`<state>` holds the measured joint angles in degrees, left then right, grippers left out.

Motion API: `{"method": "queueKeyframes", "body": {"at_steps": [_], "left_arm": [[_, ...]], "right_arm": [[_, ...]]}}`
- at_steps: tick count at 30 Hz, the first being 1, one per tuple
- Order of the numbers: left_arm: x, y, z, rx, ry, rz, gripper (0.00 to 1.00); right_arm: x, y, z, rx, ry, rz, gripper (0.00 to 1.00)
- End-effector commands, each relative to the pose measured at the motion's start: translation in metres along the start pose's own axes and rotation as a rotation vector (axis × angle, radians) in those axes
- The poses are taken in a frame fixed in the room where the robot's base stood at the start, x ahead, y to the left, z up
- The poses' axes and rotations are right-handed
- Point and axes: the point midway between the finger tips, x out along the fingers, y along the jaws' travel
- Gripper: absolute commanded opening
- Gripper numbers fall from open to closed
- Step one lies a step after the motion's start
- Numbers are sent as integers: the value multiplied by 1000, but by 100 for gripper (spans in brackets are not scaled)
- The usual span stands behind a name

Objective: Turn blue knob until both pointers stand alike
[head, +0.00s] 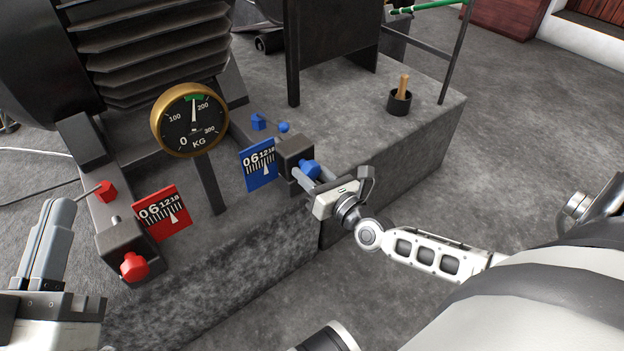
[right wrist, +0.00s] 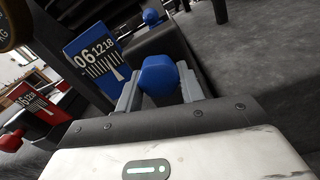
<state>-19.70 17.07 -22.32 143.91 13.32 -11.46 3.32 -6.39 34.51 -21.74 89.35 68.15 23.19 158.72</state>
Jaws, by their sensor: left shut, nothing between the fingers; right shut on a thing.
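The blue knob (head: 309,168) sits on the front of a dark block. My right gripper (head: 306,178) is shut on it, with one finger on each side, as the right wrist view shows the knob (right wrist: 160,75) between the fingers. The blue scale plate (head: 261,164) stands left of the block, its white pointer right of the scale's middle. The red scale plate (head: 161,211) also has its pointer right of the middle; I cannot tell whether the two match exactly. The red knob (head: 134,267) is untouched. My left gripper (head: 62,210) is shut and empty, left of the red knob.
A round brass-rimmed gauge (head: 190,120) marked KG stands between the plates, its needle near the green mark. A black cup (head: 399,102) with a wooden handle stands on the plinth (head: 390,150). The floor right of the plinth is clear.

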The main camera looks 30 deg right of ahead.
Motion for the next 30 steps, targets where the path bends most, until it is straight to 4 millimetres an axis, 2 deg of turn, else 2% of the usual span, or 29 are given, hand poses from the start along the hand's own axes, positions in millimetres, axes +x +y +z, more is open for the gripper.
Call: {"method": "queueKeyframes", "body": {"at_steps": [1,12,27,28,30], "left_arm": [[1,0,-2,36,33,12,0],[4,5,-25,177,171,55,0],[5,6,-28,196,186,60,0],[5,6,-28,196,186,60,0],[5,6,-28,195,186,60,0]], "right_arm": [[-1,0,-4,30,4,1,15],[-1,1,-2,163,4,0,15],[-1,1,-2,176,5,0,15],[-1,1,-2,176,4,0,46],[-1,1,-1,176,4,0,60]]}}
